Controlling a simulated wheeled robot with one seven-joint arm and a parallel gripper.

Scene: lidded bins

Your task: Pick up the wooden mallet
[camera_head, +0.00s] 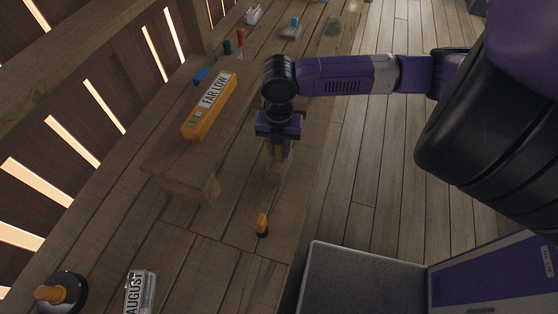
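My gripper (279,153) points down over the wooden bench, right of the orange box. The fingers and wrist hide part of that spot. I cannot tell whether the fingers touch it or how far apart they are.
An orange box (210,105) labelled FAR LOW lies left of my gripper. A small orange-and-black item (262,225) stands nearer. A black item with a wooden knob (60,293) and a metal AUGUST box (141,291) are front left. Small items stand at the far end.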

